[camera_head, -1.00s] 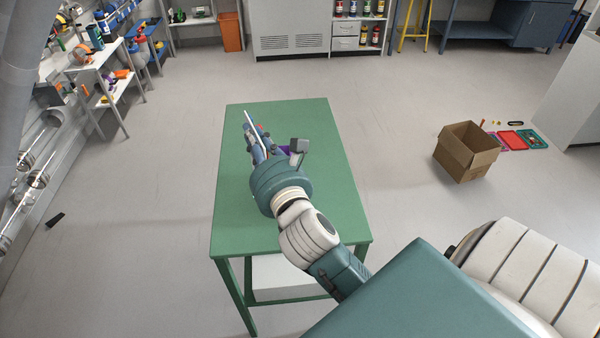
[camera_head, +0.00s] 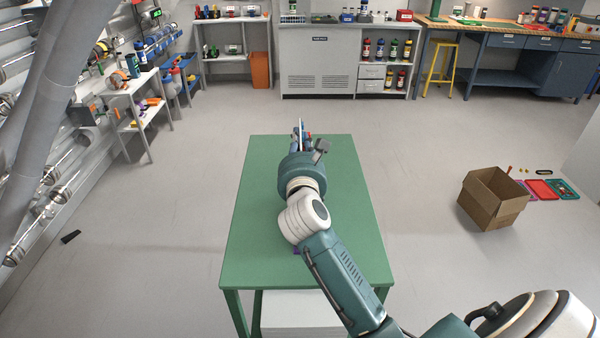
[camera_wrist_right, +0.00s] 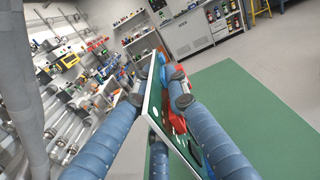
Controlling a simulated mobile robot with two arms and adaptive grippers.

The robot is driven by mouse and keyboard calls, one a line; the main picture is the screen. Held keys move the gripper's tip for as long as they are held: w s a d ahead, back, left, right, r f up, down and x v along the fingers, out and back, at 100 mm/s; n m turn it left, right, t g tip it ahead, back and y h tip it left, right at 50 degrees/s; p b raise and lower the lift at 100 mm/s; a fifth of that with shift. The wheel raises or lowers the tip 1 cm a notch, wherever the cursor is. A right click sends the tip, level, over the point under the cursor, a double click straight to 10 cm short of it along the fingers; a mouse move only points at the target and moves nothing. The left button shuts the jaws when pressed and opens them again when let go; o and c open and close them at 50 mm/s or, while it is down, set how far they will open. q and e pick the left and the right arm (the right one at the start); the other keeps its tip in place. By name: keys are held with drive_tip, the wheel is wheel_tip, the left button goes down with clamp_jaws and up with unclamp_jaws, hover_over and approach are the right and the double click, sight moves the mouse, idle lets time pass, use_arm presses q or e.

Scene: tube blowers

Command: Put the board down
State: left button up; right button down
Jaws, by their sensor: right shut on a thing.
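The board (camera_wrist_right: 173,130) is a thin panel with a pale edge, a green face, and red and blue parts on it. In the right wrist view it stands tilted between the blue fingers of my right gripper (camera_wrist_right: 160,100), which is shut on it. In the head view my right gripper (camera_head: 301,134) is over the far half of the green table (camera_head: 255,220). The board (camera_head: 301,124) shows there as a thin upright pale strip, mostly hidden by the gripper. I cannot tell its height above the table. My left gripper is not in view.
The visible tabletop is mostly bare. A small purple thing (camera_head: 296,251) peeks out beside my right arm. An open cardboard box (camera_head: 493,199) stands on the floor at the right, near coloured trays (camera_head: 541,190). A cluttered grey shelf (camera_head: 128,92) stands at the left.

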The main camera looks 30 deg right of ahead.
drive_tip(key=shift+f+b, duration=0.6)
drive_tip(key=shift+f, duration=3.65)
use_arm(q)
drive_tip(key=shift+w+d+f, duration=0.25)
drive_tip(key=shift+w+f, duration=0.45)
use_arm(e)
drive_tip(key=shift+f, duration=0.15)
drive_tip(key=c, duration=1.7)
unclamp_jaws()
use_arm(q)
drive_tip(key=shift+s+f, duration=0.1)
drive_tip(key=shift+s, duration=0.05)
